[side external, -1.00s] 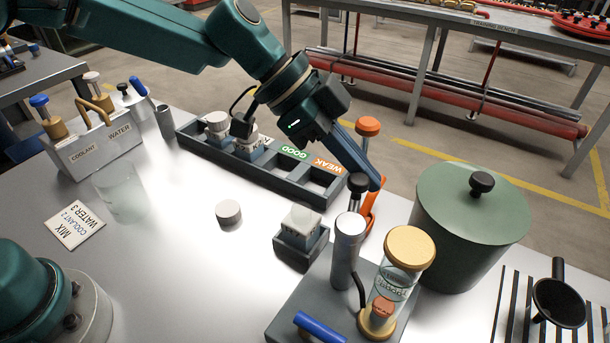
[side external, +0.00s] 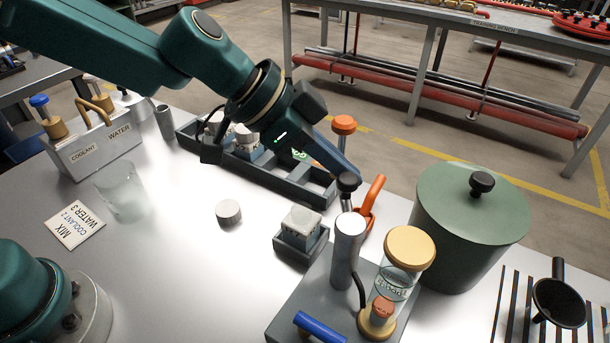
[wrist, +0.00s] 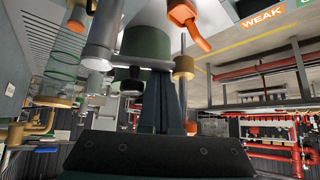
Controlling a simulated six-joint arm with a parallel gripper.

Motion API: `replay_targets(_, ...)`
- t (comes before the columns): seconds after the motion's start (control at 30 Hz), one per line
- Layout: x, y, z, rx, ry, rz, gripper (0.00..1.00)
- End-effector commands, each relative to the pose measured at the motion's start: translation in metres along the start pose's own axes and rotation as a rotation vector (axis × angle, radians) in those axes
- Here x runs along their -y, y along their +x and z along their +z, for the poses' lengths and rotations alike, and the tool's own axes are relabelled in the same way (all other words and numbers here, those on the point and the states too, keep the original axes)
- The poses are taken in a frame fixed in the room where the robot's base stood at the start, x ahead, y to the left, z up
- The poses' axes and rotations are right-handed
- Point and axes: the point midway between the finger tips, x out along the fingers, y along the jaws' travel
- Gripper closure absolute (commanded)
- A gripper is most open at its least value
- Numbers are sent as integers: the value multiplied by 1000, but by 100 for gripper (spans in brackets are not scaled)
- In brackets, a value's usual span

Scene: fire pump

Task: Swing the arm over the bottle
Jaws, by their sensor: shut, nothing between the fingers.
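A glass bottle-like column (side external: 402,272) with a brass cap stands at the front right of a grey block, beside an upright grey cylinder (side external: 348,250).
A green lidded pot (side external: 470,225) stands close on the right. An orange lever (side external: 372,200) is just right of the cylinder. A dark tray (side external: 315,180) lies under my wrist, with a small grey block (side external: 300,228) in front. A glass beaker (side external: 120,190) is at left.

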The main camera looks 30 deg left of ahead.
Motion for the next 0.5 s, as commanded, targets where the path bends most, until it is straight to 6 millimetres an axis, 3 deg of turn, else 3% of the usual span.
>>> replay_targets(0.5, -4, -19, 21, 1, -20, -17, 100)
